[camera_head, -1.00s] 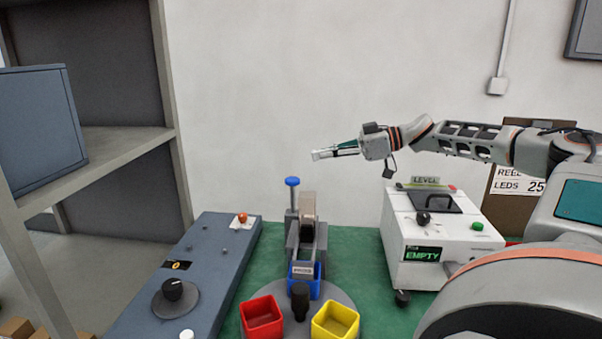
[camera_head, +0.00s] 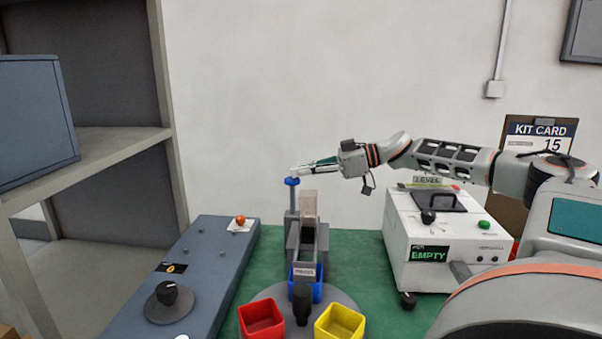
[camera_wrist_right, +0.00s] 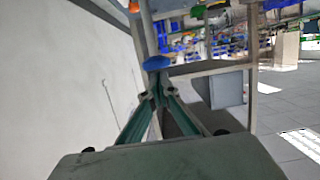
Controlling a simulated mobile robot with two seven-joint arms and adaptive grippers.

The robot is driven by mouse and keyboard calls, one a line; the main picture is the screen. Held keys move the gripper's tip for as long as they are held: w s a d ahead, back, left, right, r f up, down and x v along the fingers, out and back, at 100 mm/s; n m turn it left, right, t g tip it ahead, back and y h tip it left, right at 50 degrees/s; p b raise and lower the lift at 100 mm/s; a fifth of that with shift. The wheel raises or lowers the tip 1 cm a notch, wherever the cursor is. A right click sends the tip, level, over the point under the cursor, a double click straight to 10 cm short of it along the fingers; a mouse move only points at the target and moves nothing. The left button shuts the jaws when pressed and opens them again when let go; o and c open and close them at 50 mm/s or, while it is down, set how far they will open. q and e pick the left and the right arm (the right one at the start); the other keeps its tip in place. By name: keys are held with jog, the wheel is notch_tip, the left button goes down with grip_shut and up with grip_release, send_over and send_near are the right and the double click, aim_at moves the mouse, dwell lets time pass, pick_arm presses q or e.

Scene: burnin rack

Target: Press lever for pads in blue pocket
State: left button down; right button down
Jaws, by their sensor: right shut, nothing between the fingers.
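The dispenser (camera_head: 308,235) stands on the green bench, with a blue round lever knob (camera_head: 292,181) on a post at its back left. The blue pocket (camera_head: 306,290) sits under the dispenser's front on the grey turntable (camera_head: 340,297). My right gripper (camera_head: 298,171) is shut and empty, its fingertips just above the blue knob; I cannot tell whether they touch it. In the right wrist view the blue knob (camera_wrist_right: 158,62) shows just beyond the closed fingertips (camera_wrist_right: 157,90). My left gripper is out of view.
A red bin (camera_head: 262,319) and a yellow bin (camera_head: 339,322) stand on the turntable around a black knob (camera_head: 301,303). A white machine reading EMPTY (camera_head: 429,254) stands at right. A blue-grey panel (camera_head: 200,270) lies at left, with shelving (camera_head: 120,150) beyond.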

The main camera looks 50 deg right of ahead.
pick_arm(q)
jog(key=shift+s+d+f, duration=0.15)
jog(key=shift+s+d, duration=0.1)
pick_arm(e)
jog(key=shift+f, duration=0.1)
